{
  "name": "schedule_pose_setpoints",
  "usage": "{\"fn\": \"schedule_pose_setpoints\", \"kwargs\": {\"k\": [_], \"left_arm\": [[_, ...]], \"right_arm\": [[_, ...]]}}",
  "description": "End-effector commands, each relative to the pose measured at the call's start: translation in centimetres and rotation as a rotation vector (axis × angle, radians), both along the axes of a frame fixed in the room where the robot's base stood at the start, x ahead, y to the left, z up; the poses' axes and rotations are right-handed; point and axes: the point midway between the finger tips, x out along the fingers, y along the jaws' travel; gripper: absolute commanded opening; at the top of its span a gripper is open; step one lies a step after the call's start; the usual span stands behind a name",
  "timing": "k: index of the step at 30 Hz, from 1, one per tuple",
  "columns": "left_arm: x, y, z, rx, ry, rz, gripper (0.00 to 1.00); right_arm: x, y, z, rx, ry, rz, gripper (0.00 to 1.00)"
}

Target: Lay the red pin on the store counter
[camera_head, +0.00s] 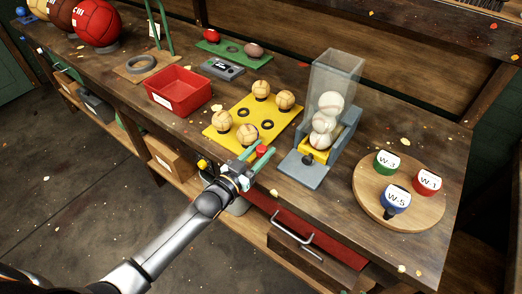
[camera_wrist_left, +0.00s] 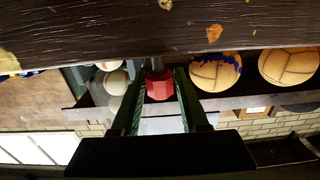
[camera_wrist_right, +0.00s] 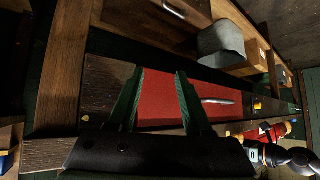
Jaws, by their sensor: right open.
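The red pin (camera_head: 262,149) is between the green fingers of my left gripper (camera_head: 257,156), at the front edge of the wooden store counter (camera_head: 335,205). In the left wrist view the red pin (camera_wrist_left: 159,86) shows as a faceted red head with a finger against each side. Its lower part is hidden, and I cannot tell whether it touches the counter. My right gripper (camera_wrist_right: 158,82) is outside the head view. In the right wrist view it is open and empty, in front of a red panel (camera_wrist_right: 160,98) with a metal handle.
A yellow tray (camera_head: 222,143) with several small leather balls lies just behind the left gripper. A clear ball dispenser (camera_head: 330,85) stands to its right, and a round board (camera_head: 362,190) with labelled pieces is farther right. A red bin (camera_head: 179,90) stands to the left.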

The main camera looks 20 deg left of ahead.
Motion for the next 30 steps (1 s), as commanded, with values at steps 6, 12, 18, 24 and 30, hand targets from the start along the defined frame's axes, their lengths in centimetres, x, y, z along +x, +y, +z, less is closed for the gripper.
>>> {"fn": "schedule_pose_setpoints", "kwargs": {"k": [6,12,18,24,30], "left_arm": [[0.0,0.0,0.0,0.0,0.001,0.0,0.49],[-0.7,0.3,0.0,0.001,0.002,0.0,0.49],[-3.9,1.4,-0.1,0.0,0.004,0.0,0.49],[-7.6,2.8,-0.1,0.0,0.003,0.0,0.49],[-10.2,3.7,0.0,0.001,0.002,0.0,0.49]], "right_arm": [[0.0,0.0,0.0,0.0,-0.001,0.0,0.5],[0.0,0.0,0.1,0.0,-0.001,0.0,0.5],[0.0,0.0,0.2,0.0,-0.001,0.0,0.5],[0.0,0.0,0.1,0.0,0.0,0.0,0.5],[0.0,0.0,0.0,0.0,0.0,0.0,0.5]]}}
